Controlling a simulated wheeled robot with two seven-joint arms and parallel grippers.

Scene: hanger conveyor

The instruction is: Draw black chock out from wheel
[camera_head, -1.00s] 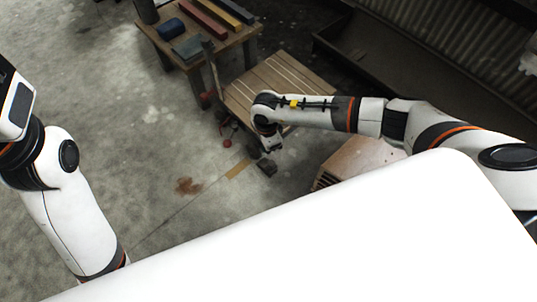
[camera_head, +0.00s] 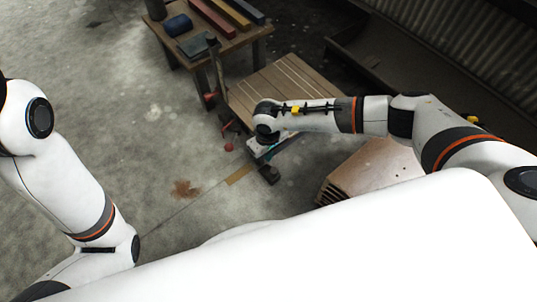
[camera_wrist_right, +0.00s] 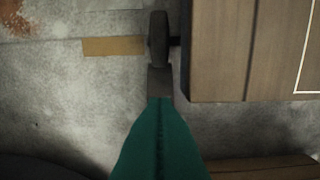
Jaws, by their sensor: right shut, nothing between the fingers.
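In the right wrist view, the dark wheel (camera_wrist_right: 158,38) stands at the corner of the wooden cart deck (camera_wrist_right: 220,50). The black chock (camera_wrist_right: 160,82) is a small dark block directly below the wheel in that picture, seemingly against it. My right gripper (camera_wrist_right: 160,100) is shut and empty, its teal fingers together and their tips at the chock's near end; whether they touch is unclear. In the head view, my right gripper (camera_head: 260,150) is low beside the cart (camera_head: 285,85), with a small black object (camera_head: 269,174) just below it. My left gripper is out of view.
A wooden box (camera_head: 370,170) stands right of my right gripper. A table (camera_head: 225,42) with coloured bars and a blue roll stands behind. A tape strip (camera_head: 241,174) lies on the floor left of the black object. The floor at left is open.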

